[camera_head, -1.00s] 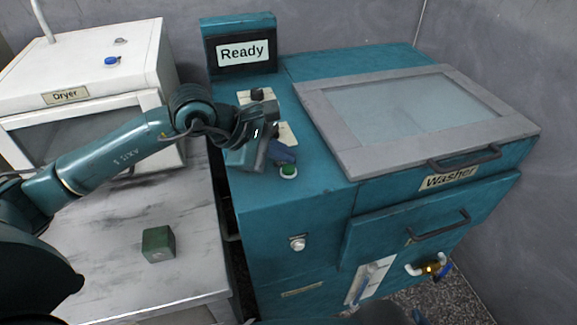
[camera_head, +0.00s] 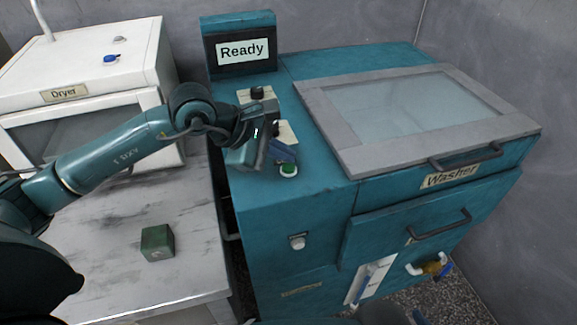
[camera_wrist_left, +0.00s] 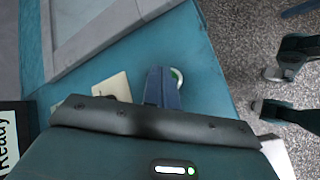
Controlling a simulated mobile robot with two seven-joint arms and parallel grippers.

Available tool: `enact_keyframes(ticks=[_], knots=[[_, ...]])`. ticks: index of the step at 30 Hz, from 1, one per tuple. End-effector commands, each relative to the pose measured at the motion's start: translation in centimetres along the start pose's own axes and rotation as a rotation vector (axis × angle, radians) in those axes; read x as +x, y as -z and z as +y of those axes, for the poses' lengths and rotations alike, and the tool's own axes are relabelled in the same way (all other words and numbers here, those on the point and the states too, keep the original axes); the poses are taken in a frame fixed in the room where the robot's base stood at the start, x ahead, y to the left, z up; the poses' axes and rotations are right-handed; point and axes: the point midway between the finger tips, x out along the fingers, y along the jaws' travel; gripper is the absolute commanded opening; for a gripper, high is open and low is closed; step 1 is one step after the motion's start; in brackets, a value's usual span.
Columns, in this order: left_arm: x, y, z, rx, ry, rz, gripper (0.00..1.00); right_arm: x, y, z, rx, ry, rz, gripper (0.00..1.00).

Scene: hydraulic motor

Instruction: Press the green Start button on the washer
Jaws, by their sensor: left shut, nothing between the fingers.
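The teal washer (camera_head: 285,215) stands in the middle, its grey-framed lid closed. Its display (camera_head: 242,52) reads "Ready". The green Start button (camera_head: 289,169), in a white ring, is on the washer's top near the front left edge. My left gripper (camera_head: 290,158) is shut and empty, pointing down with its blue fingertips right at the button's back edge. In the left wrist view the fingers (camera_wrist_left: 162,88) cover part of the button (camera_wrist_left: 177,77), whose ring shows beside them. I cannot tell whether they touch it.
Two dark knobs on pale plates (camera_head: 257,94) sit behind the button, close to my left gripper. A white dryer (camera_head: 90,70) stands at the left. A green cube (camera_head: 158,243) lies on the grey table (camera_head: 100,275). The lid handle (camera_head: 466,158) juts out at the front.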

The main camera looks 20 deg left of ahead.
Motion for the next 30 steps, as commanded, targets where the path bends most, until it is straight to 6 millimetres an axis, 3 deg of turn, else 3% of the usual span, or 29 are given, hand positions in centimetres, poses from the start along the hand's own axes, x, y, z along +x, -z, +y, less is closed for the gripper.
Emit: enact_keyframes(ticks=[30], knots=[[0.62, 0.48, -0.46, 0.0, 0.0, 0.0, 0.0, 0.75, -1.01, -0.02, 0.01, -0.002, 0.004, 0.72]])
